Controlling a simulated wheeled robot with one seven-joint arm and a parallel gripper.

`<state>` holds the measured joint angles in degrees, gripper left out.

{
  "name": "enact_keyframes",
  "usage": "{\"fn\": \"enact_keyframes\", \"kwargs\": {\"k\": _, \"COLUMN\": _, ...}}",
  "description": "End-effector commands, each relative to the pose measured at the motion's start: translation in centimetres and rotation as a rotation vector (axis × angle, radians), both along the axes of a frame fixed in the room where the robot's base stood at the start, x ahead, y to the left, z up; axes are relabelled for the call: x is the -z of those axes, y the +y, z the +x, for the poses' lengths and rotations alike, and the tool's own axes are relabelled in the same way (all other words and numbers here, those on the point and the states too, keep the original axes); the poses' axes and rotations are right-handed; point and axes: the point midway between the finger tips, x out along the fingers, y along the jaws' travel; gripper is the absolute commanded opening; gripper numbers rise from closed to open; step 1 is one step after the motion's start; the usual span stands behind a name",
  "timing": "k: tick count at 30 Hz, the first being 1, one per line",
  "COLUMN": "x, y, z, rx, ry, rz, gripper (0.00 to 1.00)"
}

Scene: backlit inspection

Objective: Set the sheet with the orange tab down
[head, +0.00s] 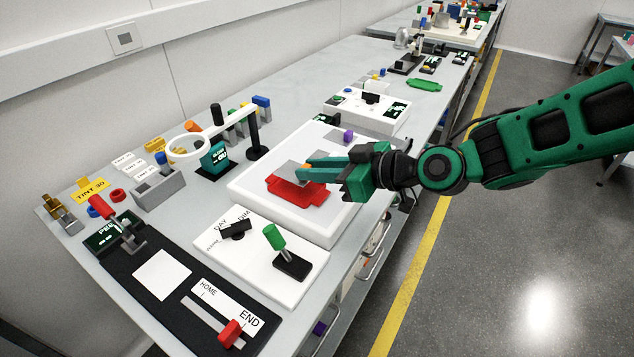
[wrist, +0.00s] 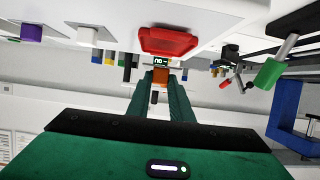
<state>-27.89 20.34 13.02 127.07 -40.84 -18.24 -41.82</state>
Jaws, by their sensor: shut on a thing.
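My gripper (head: 308,170) is shut on the orange tab, and its two green fingers reach left over the white light box (head: 245,196). The orange tab (wrist: 160,78) shows between the fingertips in the wrist view. In the head view a grey sheet (head: 288,171) shows at the fingertips, partly hidden by them. I cannot tell whether the grey sheet touches the red one or the box.
A ring magnifier (head: 188,147) on a black stand is left of the light box. A white panel with a green-handled lever (head: 274,237) stands in front. A purple block (head: 347,136) is at the box's back, with a white control box (head: 367,110) beyond.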

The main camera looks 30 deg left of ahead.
Motion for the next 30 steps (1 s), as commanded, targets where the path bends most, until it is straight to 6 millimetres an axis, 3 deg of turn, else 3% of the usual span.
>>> {"fn": "enact_keyframes", "kwargs": {"k": 10, "x": 3.8, "y": 0.0, "z": 0.0, "rx": 0.0, "ry": 0.003, "rz": -0.001, "gripper": 0.0}}
{"fn": "enact_keyframes", "kwargs": {"k": 20, "x": 4.1, "y": 0.0, "z": 0.0, "rx": -0.001, "ry": 0.001, "rz": -0.001, "gripper": 0.0}}
{"fn": "enact_keyframes", "kwargs": {"k": 21, "x": 4.2, "y": 0.0, "z": 0.0, "rx": -0.001, "ry": 0.001, "rz": -0.001, "gripper": 0.22}}
{"fn": "enact_keyframes", "kwargs": {"k": 23, "x": 4.1, "y": 0.0, "z": 0.0, "rx": 0.0, "ry": 0.001, "rz": 0.0, "gripper": 0.36}}
{"fn": "enact_keyframes", "kwargs": {"k": 30, "x": 4.1, "y": 0.0, "z": 0.0, "rx": 0.0, "ry": 0.001, "rz": 0.0, "gripper": 0.38}}
